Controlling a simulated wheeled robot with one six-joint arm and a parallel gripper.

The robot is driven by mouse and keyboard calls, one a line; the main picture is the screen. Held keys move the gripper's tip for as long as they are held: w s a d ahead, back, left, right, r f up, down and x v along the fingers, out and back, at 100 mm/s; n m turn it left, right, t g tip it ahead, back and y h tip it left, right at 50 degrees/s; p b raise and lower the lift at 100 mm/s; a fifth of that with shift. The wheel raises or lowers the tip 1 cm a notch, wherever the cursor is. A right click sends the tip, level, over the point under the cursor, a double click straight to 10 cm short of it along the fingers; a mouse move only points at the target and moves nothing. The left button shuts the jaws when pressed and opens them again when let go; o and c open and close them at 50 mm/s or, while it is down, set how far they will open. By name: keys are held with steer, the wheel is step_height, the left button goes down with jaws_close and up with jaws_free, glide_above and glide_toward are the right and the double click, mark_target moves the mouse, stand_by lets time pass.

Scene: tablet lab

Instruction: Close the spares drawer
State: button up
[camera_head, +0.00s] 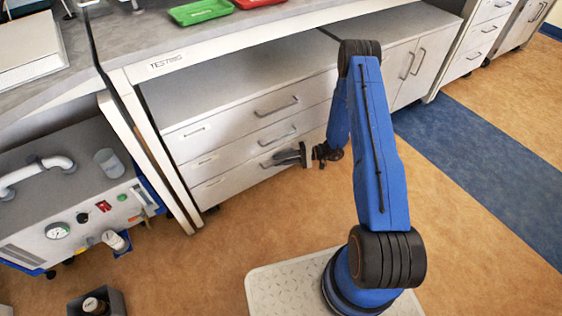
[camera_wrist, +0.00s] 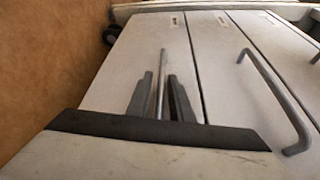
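Three white drawers sit under the bench marked TESTING: a top drawer (camera_head: 235,120), a middle drawer (camera_head: 235,153) and a bottom drawer (camera_head: 235,183). Their small labels cannot be read, so I cannot tell which is the spares drawer. No drawer front clearly stands out from the others. My gripper (camera_head: 280,157) is at the bottom drawer's front, by its handle. In the wrist view the two dark fingers (camera_wrist: 160,78) stand apart on either side of a thin handle bar (camera_wrist: 162,62), with narrow gaps showing. The middle drawer's handle (camera_wrist: 272,95) is to their right.
A grey unit with a gauge (camera_head: 65,215) stands left of the drawers, near a small dark bin (camera_head: 97,301). White cupboards (camera_head: 410,70) continue to the right. Green (camera_head: 200,11) and red trays lie on the bench above. The floor (camera_head: 480,200) at right is clear.

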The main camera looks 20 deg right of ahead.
steer(key=shift+r, duration=0.15)
steer(key=s+d+r, duration=0.1)
steer(key=d, duration=1.6)
steer(key=shift+s+d, duration=0.15)
steer(key=shift+r, duration=0.1)
